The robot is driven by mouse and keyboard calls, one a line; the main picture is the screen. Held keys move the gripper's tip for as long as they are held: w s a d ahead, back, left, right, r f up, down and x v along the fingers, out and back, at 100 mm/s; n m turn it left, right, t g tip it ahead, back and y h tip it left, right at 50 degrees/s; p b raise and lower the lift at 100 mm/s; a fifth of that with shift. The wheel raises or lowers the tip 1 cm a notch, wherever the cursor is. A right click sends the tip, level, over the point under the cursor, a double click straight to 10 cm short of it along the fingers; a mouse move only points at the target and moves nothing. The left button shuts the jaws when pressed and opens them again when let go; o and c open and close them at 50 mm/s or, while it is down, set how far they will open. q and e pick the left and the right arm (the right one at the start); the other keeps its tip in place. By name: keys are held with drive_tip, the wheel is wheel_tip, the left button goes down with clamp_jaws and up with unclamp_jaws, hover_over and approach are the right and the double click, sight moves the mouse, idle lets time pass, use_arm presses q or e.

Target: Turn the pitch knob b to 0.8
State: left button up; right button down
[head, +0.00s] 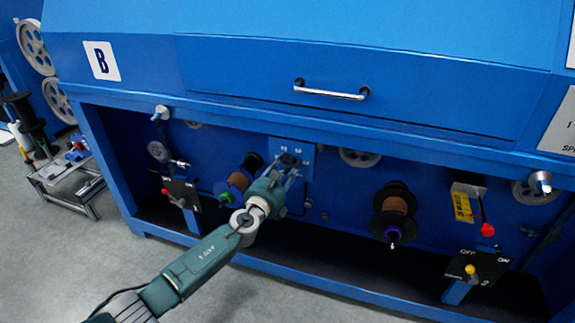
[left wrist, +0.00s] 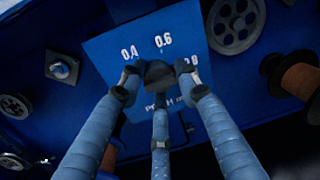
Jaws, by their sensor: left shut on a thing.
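The pitch knob, a dark round knob (left wrist: 157,74), sits on a blue dial plate (left wrist: 205,42) in the left wrist view. The plate also shows in the head view (head: 306,150). White marks 0.4, 0.6 and a partly covered 0.8 (left wrist: 190,60) run around the knob from left to right. The lettering below it is partly hidden by the fingers. My left gripper (head: 285,168) is shut on the knob, with its fingers around it in the left wrist view (left wrist: 157,85). I cannot tell where the knob points. My right gripper is out of view.
Spools on spindles flank the plate, one left (head: 238,180) and one right (head: 394,212). A switch plate with a yellow knob (head: 470,270) and a red-tipped lever (head: 487,230) stand farther right. The blue cabinet's lower rail (head: 300,275) runs below. A chrome handle (head: 330,91) is above.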

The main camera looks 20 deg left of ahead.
use_arm(q)
drive_tip(key=shift+a, duration=0.5)
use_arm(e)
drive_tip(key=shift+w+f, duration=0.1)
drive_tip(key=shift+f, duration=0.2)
use_arm(q)
drive_tip(key=o, duration=1.1)
drive_tip(key=shift+a, duration=0.1)
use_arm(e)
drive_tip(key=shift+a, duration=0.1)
use_arm(q)
drive_tip(key=shift+d, duration=0.25)
drive_tip(key=shift+s, duration=0.3)
drive_tip(key=s, duration=0.3)
drive_tip(key=s+a, duration=0.1)
drive_tip(key=s, duration=0.7)
drive_tip(key=shift+s+a, duration=0.15)
drive_tip(key=shift+a, duration=0.05)
